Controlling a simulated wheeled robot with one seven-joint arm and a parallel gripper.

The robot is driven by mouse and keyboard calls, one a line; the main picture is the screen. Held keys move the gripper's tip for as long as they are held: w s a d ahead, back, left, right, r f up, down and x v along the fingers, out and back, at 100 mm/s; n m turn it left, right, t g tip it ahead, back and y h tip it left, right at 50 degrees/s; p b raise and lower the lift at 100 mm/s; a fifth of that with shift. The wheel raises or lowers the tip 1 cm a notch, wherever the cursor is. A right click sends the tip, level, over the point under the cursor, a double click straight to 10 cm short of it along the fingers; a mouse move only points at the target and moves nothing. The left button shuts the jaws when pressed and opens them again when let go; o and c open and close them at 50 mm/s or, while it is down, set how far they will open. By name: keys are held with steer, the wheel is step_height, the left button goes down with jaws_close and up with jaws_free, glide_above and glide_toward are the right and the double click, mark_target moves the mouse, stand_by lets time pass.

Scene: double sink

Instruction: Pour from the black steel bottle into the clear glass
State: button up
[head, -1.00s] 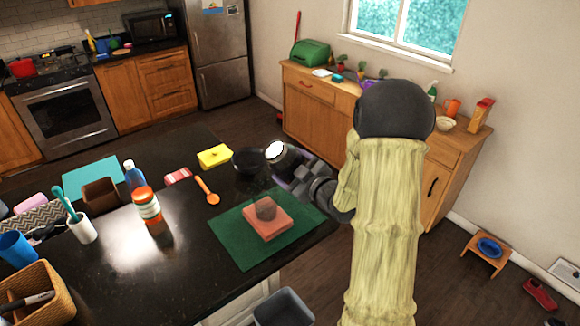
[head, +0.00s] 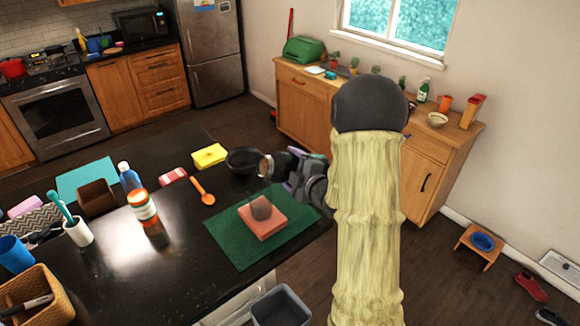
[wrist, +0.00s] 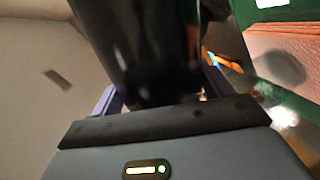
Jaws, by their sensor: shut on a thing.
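The black steel bottle (wrist: 140,45) fills the upper middle of the wrist view, between the purple fingers of my gripper (wrist: 160,92). My gripper (head: 297,170) is shut on it. In the head view the bottle (head: 268,166) looks tilted well over, one end toward the left; its mouth cannot be made out. The clear glass (head: 261,208) stands on a pink block (head: 262,225) on a green mat (head: 225,240). The bottle is above and behind the glass, apart from it in the picture. Whether the glass holds liquid cannot be told.
An orange spoon (head: 203,191), yellow sponge (head: 209,155) and orange-white jar (head: 143,207) lie or stand further left. The counter's right edge is beside the mat. A grey bin (head: 281,306) stands below.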

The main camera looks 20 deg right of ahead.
steer(key=shift+r+n+b, duration=0.2)
steer(key=shift+n+b, duration=0.2)
steer(key=shift+b, duration=0.2)
steer(key=shift+a+r+n+h+b, duration=0.1)
steer(key=shift+r+n+h+b, duration=0.25)
steer(key=shift+b, duration=0.25)
steer(key=shift+s, duration=0.1)
steer(key=shift+n+b, duration=0.25)
steer(key=shift+b, duration=0.8)
stand_by(1.3)
steer(key=shift+f, duration=0.15)
stand_by(0.4)
steer(key=shift+s+f+m+b, duration=0.1)
steer(key=shift+f+m+b, duration=0.3)
steer(key=shift+m, duration=0.1)
step_height(320, 180, down, 2)
steer(key=shift+m+y+b, duration=0.45)
steer(key=shift+m+b, duration=0.1)
steer(key=shift+m, duration=0.65)
steer(key=shift+a+f+m, duration=0.1)
steer(key=shift+f+m, duration=0.1)
steer(key=shift+m, duration=0.3)
